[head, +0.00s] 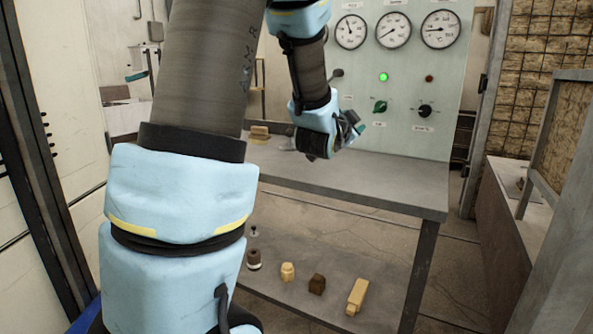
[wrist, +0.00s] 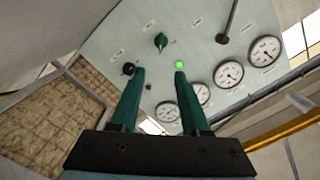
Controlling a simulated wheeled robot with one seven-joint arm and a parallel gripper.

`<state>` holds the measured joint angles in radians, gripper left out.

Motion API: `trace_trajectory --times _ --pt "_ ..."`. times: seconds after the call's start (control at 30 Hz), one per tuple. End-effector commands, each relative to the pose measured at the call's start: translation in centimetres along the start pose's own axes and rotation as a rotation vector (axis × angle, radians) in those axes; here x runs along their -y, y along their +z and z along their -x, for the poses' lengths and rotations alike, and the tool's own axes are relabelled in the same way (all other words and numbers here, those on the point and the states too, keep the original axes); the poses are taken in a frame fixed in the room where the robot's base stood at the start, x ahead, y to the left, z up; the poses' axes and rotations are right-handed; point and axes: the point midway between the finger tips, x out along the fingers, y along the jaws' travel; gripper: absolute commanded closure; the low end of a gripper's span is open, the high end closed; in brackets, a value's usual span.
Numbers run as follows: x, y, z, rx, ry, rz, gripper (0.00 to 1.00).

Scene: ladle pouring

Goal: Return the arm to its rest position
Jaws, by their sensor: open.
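My gripper (head: 352,127) is raised above the grey table, in front of the control panel, with nothing seen in it. In the wrist view my gripper (wrist: 158,72) shows two green fingers standing apart, open and empty. The wrist camera faces the control panel (wrist: 145,35), which appears turned over in that view. My arm fills the left and middle of the head view and hides part of the table and panel.
The grey table (head: 390,183) looks mostly clear, with a small block (head: 260,132) at its far left. Its lower shelf (head: 320,290) holds several small wooden objects. The panel (head: 440,85) has gauges, a lit green lamp (head: 383,77) and knobs. A railing (head: 540,150) stands at right.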

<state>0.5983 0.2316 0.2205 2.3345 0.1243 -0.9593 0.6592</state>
Motion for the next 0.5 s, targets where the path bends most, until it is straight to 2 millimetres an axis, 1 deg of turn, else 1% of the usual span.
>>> trace_trajectory --times 0.27,0.37,0.5 --pt "-0.5 4.0 1.3 0.149 0.057 0.093 0.54" --pt "-0.9 6.0 2.3 0.231 0.083 0.146 0.54" --pt "-1.6 9.4 4.5 0.377 0.127 0.243 0.54"
